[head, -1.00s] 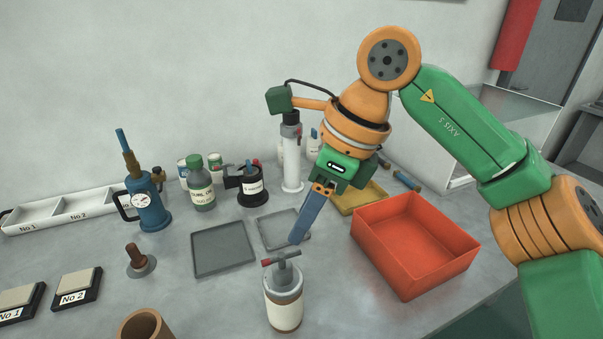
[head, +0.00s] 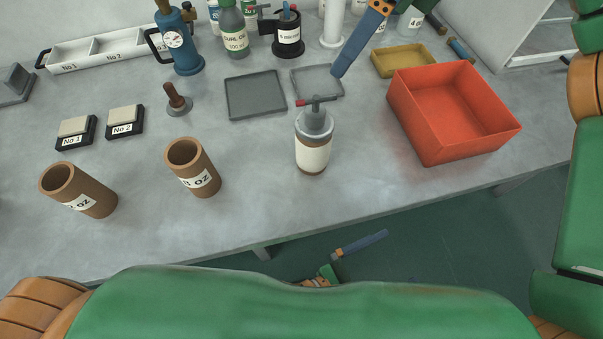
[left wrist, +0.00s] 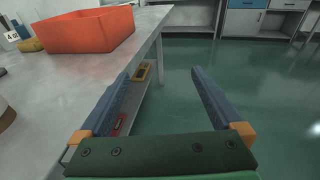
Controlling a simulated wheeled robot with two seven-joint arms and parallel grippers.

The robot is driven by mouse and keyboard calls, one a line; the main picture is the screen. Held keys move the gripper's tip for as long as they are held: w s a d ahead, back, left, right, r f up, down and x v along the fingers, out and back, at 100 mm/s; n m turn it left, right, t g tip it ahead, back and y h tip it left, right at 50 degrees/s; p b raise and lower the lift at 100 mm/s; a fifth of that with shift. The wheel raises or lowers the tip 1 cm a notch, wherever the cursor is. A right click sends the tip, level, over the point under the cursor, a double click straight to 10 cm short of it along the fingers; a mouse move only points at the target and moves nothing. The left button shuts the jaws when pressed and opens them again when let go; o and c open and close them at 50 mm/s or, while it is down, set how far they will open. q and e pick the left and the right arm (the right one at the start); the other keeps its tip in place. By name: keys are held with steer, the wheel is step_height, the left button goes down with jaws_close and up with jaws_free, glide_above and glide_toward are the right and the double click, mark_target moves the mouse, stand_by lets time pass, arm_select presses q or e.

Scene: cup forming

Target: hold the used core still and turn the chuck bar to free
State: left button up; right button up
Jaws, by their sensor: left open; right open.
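The used core (head: 313,156) stands upright on the table, a grey-topped cylinder with a pale label. The chuck bar (head: 322,99), a dark crossbar with a red end, sits on its top. My right gripper (head: 340,73) points down just behind the bar, apart from it in the picture; it is open, its fingers overlapping edge-on. My left gripper (head: 398,256) is beyond the table's front edge over the floor, open and empty, partly hidden by my green arm. Its spread blue fingers show in the left wrist view (left wrist: 158,72), with nothing between them.
A red bin (head: 430,120) stands right of the core and also shows in the left wrist view (left wrist: 85,35). Two brown tubes (head: 195,168) stand at left. Grey trays (head: 255,95) lie behind. The table's front edge (head: 230,247) lies between my left gripper and the core.

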arm_select(q)
steer(key=w+a+r+n+t, duration=0.3)
steer(key=w+r+n+t, duration=0.1)
steer(key=r, duration=0.2)
step_height(320, 180, up, 5)
steer(key=n+t+y, duration=0.6)
steer(key=t+y, duration=0.1)
steer(key=t, duration=0.1)
glide_above(307, 160)
steer(key=s+a, duration=0.1)
steer(key=s, duration=0.3)
steer(key=shift+w+f, duration=0.15)
steer(key=shift+w, duration=0.05)
step_height(307, 160, down, 8)
steer(key=g+y, duration=0.1)
steer(key=m+g+y, duration=0.1)
steer(key=shift+s+a+f+g, duration=0.1)
steer(key=shift+a+f+g, duration=0.05)
steer(key=shift+g, duration=0.15)
steer(key=x, duration=0.7)
steer(key=shift+f, duration=0.35)
steer(key=shift+s, duration=0.1)
steer(key=shift+c, duration=0.9)
steer(key=c, duration=1.1)
steer(key=shift+o, duration=0.2)
